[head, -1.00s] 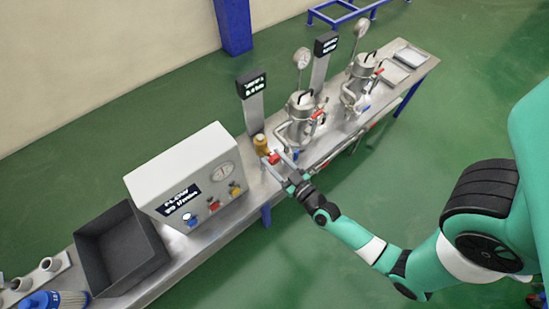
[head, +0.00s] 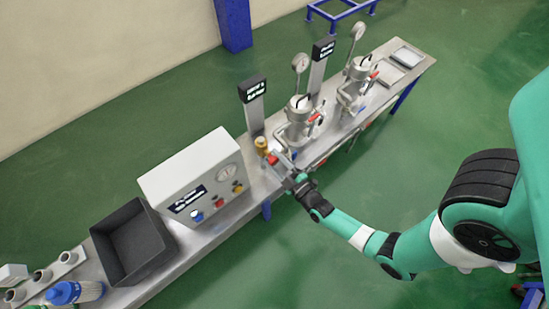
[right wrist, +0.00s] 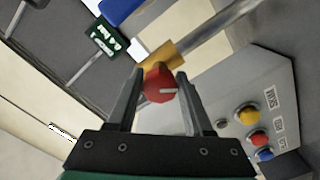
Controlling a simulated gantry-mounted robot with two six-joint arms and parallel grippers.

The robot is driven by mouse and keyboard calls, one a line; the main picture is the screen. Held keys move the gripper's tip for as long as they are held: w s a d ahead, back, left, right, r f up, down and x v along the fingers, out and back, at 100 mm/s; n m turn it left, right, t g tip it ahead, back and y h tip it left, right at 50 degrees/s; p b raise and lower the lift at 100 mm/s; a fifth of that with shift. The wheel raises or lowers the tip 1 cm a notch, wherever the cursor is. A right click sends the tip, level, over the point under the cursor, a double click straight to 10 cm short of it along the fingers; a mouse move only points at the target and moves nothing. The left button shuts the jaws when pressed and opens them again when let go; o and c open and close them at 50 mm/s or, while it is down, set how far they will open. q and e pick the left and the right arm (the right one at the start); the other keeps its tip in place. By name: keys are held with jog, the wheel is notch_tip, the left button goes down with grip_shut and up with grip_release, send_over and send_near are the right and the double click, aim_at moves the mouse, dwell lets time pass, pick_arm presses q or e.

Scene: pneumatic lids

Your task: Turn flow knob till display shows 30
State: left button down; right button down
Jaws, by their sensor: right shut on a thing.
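A red knob (head: 272,159) sits on a brass fitting (head: 262,144) beside the control box. In the right wrist view the red knob (right wrist: 159,84) has a white pointer mark and lies between my fingers, with the brass fitting (right wrist: 163,54) behind it. My right gripper (head: 277,162) is shut on the red knob; it also shows in the right wrist view (right wrist: 160,82). A black display (head: 187,200) on the grey control box (head: 190,172) carries white text too blurred to read. My left gripper is not in view.
Black display posts (head: 252,89) and steel vessels (head: 299,120) stand farther along the steel bench. The box front has blue, red and yellow controls (head: 218,203). A dark open bin (head: 132,240) and a blue-topped canister (head: 74,292) are at lower left. The green floor in front is clear.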

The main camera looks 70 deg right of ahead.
dwell(0.3)
jog(key=shift+c, duration=1.6)
grip_release()
jog(key=shift+s+a+n, duration=0.1)
jog(key=shift+n, duration=0.2)
jog(key=p+v, duration=0.3)
jog(key=v, duration=0.8)
jog(key=shift+s, duration=0.25)
